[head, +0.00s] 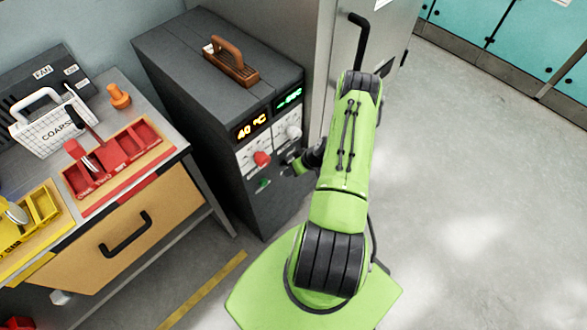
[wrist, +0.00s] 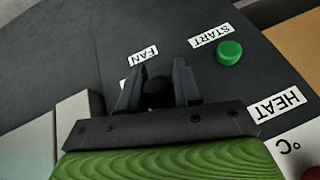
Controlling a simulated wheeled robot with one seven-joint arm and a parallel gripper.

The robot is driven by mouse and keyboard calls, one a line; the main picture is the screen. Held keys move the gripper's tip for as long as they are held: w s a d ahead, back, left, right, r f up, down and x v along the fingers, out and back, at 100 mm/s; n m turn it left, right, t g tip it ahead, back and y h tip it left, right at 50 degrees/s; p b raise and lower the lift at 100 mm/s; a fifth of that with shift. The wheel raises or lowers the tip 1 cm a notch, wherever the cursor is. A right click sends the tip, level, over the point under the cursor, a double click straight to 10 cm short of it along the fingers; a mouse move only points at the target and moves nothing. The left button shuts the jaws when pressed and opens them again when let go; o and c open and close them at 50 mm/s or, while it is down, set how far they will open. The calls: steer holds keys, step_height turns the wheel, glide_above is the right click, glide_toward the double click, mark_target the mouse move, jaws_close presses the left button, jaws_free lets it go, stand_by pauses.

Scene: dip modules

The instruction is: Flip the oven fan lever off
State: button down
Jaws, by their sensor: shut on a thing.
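The dark oven (head: 262,200) stands in the middle of the head view, its front panel facing my arm. My gripper (head: 292,166) is at the lower right of that panel. In the wrist view my gripper (wrist: 157,88) has its two dark fingers on either side of the dark, round-ended fan lever (wrist: 156,93), just by the FAN label (wrist: 143,55). It is shut on the lever. The lever's tip shows between the fingers; its base and its exact tilt are hidden. In the head view I cannot make the lever out behind the gripper.
A green START button (wrist: 229,52) sits close beside the fingers. A red knob (head: 262,158), a pale knob (head: 293,132) and a display reading 40 °C (head: 251,126) are on the oven front. A workbench drawer (head: 150,210) is to the left; the floor at right is clear.

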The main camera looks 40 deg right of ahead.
steer(key=c, duration=0.8)
jaws_free()
steer(key=p+v, duration=0.2)
steer(key=v, duration=1.3)
steer(key=shift+s+r, duration=0.15)
steer(key=shift+r, duration=0.15)
